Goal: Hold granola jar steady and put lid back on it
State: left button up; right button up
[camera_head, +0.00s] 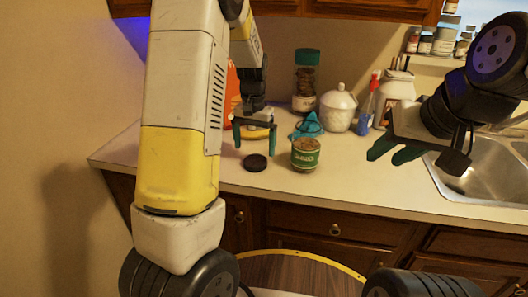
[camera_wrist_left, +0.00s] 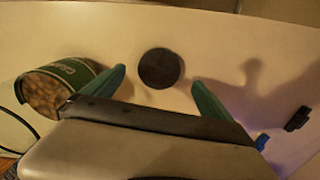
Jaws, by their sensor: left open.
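The granola jar (camera_head: 305,155), short with a green label, stands uncovered on the counter. Its brown contents show in the left wrist view (camera_wrist_left: 44,95). The black round lid (camera_head: 255,162) lies flat on the counter to the left of the jar, apart from it. My left gripper (camera_head: 255,142) is open and empty above the lid. In the left wrist view the lid (camera_wrist_left: 160,68) appears between the two teal fingertips. My right gripper (camera_head: 392,153) is to the right of the jar, near the sink, with its teal fingers apart and nothing between them.
Behind the jar are a teal cloth-like item (camera_head: 307,126), a white lidded pot (camera_head: 338,110), a tall green-capped jar (camera_head: 305,80) and a white canister (camera_head: 395,95). The sink (camera_head: 480,180) is at right. The counter in front of the jar is clear.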

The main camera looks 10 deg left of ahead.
aim_at(255, 161)
pick_arm(q)
jog(key=shift+f, duration=2.55)
jog(key=shift+c, duration=0.3)
jog(key=c, duration=1.3)
jog(key=shift+c, duration=0.2)
